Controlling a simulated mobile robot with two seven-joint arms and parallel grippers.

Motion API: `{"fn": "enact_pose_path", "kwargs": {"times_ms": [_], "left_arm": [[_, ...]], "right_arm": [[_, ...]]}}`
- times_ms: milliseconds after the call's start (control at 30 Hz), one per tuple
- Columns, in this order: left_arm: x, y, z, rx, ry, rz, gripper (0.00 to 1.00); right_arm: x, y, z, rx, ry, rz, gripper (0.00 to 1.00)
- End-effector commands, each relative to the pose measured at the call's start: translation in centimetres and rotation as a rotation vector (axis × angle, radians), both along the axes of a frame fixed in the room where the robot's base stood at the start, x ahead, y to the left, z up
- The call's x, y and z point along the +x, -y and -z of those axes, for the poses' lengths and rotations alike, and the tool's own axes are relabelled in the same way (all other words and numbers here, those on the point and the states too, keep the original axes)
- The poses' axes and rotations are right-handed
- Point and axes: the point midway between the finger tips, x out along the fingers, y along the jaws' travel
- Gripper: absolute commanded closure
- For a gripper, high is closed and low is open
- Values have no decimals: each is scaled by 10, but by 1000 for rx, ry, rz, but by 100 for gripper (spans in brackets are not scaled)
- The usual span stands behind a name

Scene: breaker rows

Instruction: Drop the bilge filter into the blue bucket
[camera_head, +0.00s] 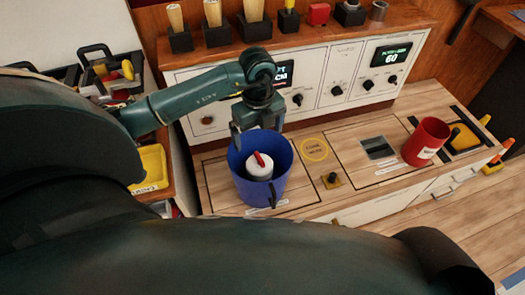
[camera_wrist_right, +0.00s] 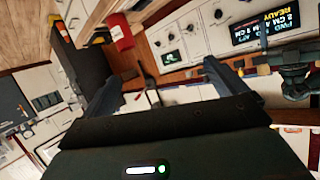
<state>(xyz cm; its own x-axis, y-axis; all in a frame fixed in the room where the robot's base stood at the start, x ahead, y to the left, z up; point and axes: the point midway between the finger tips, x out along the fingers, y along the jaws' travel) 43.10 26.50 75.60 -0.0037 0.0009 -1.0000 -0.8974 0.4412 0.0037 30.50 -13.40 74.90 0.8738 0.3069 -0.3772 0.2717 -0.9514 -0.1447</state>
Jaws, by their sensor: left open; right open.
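The blue bucket (camera_head: 238,183) stands upright on the wooden counter in the head view. The bilge filter, a white cylinder with a red handle (camera_head: 260,165), is inside the bucket with its top showing. Its lower part is hidden by the bucket wall. My left gripper (camera_head: 256,125) is open just above the bucket's back rim, over the filter and apart from it. My right gripper (camera_wrist_right: 162,80) is open and empty in the right wrist view, its two fingers spread with nothing between them. The bucket and filter cannot be made out in that view.
A red mug (camera_head: 427,142) stands to the right on the counter. A yellow tray (camera_head: 152,168) is at the left. A control panel (camera_head: 335,78) with knobs and displays rises behind the counter. The counter between bucket and mug is mostly clear, apart from a small black knob (camera_head: 332,179).

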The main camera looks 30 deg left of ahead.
Motion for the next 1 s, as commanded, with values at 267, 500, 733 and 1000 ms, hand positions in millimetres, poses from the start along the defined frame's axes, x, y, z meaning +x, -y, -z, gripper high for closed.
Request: {"fn": "enact_pose_path", "kwargs": {"times_ms": [267, 500, 733, 1000], "left_arm": [[2, 0, -44, 0, 9, 0, 3], [2, 0, -97, 0, 9, -1, 3], [1, 0, -127, 0, 6, -1, 3], [1, 0, -132, 0, 3, 0, 3]], "right_arm": [[3, -1, -3, 1, -5, -3, 3], [1, -5, 2, 2, -35, -12, 3], [2, -6, 3, 4, -49, -16, 3], [5, -7, 3, 4, -47, -16, 3]]}}
